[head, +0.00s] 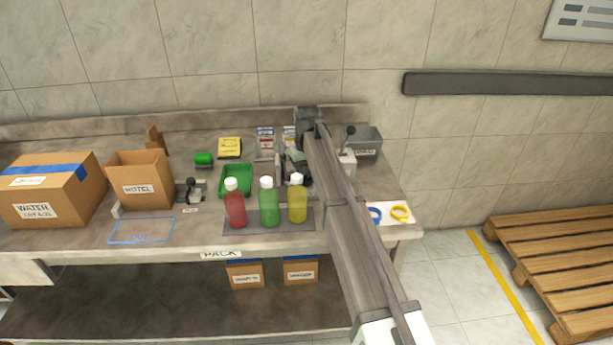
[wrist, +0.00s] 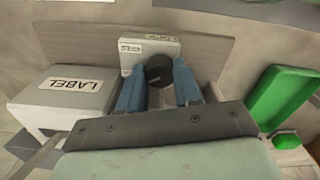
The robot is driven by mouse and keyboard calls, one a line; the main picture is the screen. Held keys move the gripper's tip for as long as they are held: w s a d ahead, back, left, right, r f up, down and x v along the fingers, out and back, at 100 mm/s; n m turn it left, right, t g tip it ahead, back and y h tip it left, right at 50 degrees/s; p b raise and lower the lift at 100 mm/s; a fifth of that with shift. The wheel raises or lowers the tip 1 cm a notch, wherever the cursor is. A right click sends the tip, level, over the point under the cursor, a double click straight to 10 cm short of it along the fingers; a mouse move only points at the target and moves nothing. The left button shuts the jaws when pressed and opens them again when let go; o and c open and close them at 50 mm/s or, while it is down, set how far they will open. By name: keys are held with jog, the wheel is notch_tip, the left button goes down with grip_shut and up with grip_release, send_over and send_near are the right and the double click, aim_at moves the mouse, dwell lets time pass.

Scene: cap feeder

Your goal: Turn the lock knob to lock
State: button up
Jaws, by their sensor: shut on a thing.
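The lock knob (wrist: 159,70) is a dark round knob on the face of a light grey box (wrist: 133,47) with small labels, seen in the wrist view. My gripper (wrist: 160,80) has its two blue fingers on either side of the knob and is shut on it. The print on the box's labels is too small to read, so the knob's turn position cannot be told. In the head view my arm covers the knob, and my gripper (head: 296,160) shows only partly at the back of the bench.
A white box marked LABEL (wrist: 72,88) stands close beside my gripper. A green tray (head: 236,179) and red, green and yellow bottles (head: 267,205) stand left of my arm. A grey bin (head: 362,141) and a lever (head: 349,132) are at right. The blue-outlined area (head: 142,231) is clear.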

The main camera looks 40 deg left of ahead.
aim_at(307, 178)
jog(key=o, duration=1)
jog(key=shift+o, duration=0.2)
jog(key=shift+r, duration=0.1)
notch_tip(307, 178, up, 14)
dwell(0.3)
